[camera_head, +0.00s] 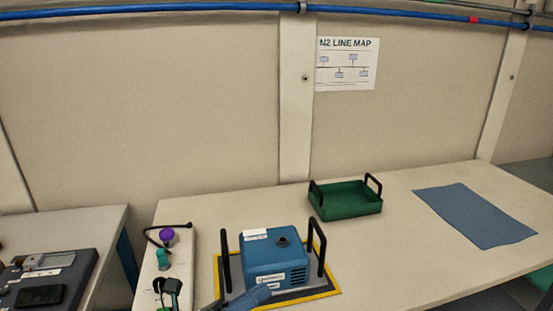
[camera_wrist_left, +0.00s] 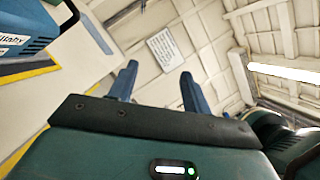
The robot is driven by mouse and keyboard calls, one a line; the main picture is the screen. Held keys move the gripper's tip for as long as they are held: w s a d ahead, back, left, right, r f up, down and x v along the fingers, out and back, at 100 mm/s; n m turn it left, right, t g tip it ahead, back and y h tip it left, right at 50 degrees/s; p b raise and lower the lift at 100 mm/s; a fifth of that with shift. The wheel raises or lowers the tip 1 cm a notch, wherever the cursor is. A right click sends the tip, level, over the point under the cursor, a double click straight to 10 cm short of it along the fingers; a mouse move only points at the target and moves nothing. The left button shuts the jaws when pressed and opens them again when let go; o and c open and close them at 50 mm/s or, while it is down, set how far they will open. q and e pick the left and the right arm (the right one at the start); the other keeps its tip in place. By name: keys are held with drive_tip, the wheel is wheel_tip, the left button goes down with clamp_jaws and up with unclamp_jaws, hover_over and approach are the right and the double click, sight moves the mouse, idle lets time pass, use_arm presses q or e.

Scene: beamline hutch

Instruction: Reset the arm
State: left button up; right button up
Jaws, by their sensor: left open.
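My left gripper (camera_head: 240,299) shows at the bottom edge of the head view, in front of a blue pump-like machine (camera_head: 270,262). In the left wrist view the two blue fingers of the left gripper (camera_wrist_left: 158,90) stand apart with nothing between them, so it is open and empty. The fingers point up toward the wall and ceiling there. Part of the blue machine (camera_wrist_left: 18,42) shows at the upper left of that view. I cannot tell whether the gripper touches the machine. My right gripper is not in view.
The machine has black handles and sits on a yellow-edged mat (camera_head: 330,289). A green tray (camera_head: 345,205) and a blue-grey cloth (camera_head: 475,215) lie farther right on the table (camera_head: 400,255). A white tray (camera_head: 185,262) with small items lies left. A lower bench (camera_head: 90,225) holds dark equipment.

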use_arm(q)
drive_tip(key=s+a+f+n+t+y, duration=0.1)
drive_tip(key=a+f+n+t+y, duration=0.4)
drive_tip(key=n, duration=0.8)
drive_tip(key=s+a+f+n+t+y, duration=0.1)
drive_tip(key=a+f+n+t+y, duration=0.15)
drive_tip(key=f+n+y, duration=0.8)
drive_tip(key=s+a+f+n+g, duration=0.3)
drive_tip(key=s+f+n+g, duration=0.3)
drive_tip(key=s+n, duration=0.4)
drive_tip(key=f+n+p, duration=0.1)
drive_tip(key=n, duration=0.1)
drive_tip(key=shift+n, duration=0.35)
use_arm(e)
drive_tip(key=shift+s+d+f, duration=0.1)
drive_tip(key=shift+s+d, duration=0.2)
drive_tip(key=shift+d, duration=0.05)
use_arm(q)
drive_tip(key=shift+s+y, duration=0.1)
drive_tip(key=shift+y, duration=0.15)
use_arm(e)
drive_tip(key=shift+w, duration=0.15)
